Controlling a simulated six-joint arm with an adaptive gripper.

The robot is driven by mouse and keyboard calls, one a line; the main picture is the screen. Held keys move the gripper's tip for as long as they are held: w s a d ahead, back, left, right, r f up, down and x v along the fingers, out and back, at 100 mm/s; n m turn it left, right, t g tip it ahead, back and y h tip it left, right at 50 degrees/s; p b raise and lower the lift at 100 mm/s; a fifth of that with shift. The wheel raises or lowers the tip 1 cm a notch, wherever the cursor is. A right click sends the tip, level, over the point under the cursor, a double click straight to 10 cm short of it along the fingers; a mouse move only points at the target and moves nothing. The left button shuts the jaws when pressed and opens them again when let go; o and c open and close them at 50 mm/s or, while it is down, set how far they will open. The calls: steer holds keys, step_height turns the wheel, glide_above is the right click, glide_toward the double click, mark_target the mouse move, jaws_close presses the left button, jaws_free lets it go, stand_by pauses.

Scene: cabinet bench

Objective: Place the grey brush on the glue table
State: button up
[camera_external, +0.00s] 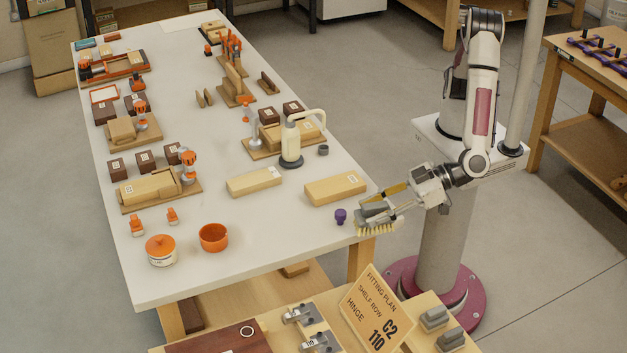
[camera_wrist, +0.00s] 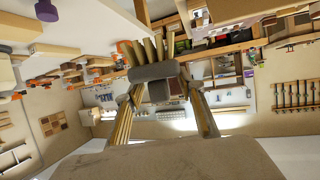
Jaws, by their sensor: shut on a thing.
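The grey brush (camera_external: 374,211), with pale yellow bristles pointing down, is held in my gripper (camera_external: 385,204) at the near right corner of the long white-topped table (camera_external: 285,228), which carries clamped wood pieces. In the wrist view my gripper (camera_wrist: 160,92) has its two fingers on either side of the brush's grey body (camera_wrist: 155,71), with bristles beyond it. The brush overlaps the table's corner in the external view; I cannot tell whether it touches the top. Part of the brush is hidden by the fingers.
A purple knob-like thing (camera_external: 340,216) stands beside the brush. A wooden block (camera_external: 335,188), a cream bottle (camera_external: 291,145), an orange bowl (camera_external: 213,237) and an orange-lidded pot (camera_external: 161,251) stand on the table. A fitting-plan sign (camera_external: 375,308) stands in front.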

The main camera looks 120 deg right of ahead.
steer(key=w+d+m+g+h, duration=0.1)
steer(key=w+d+m+h, duration=0.1)
steer(key=w+d, duration=0.65)
steer(key=w+d+m+g+h, duration=0.15)
steer(key=w+d, duration=0.45)
steer(key=d, duration=0.6)
steer(key=w+d+m+g+h, duration=0.1)
steer(key=w+d+m+h, duration=0.1)
steer(key=w+d, duration=0.7)
steer(key=s+d+m+g+h, duration=0.2)
steer(key=d+m+g+h, duration=0.25)
steer(key=d, duration=3.65)
steer(key=shift+m+y, duration=0.4)
steer(key=shift+s+d+f, duration=0.1)
steer(key=shift+s+f, duration=0.05)
steer(key=shift+f, duration=1)
steer(key=shift+s+d+f, duration=0.1)
steer(key=shift+f, duration=1)
steer(key=shift+f, duration=3.1)
steer(key=shift+f, duration=0.1)
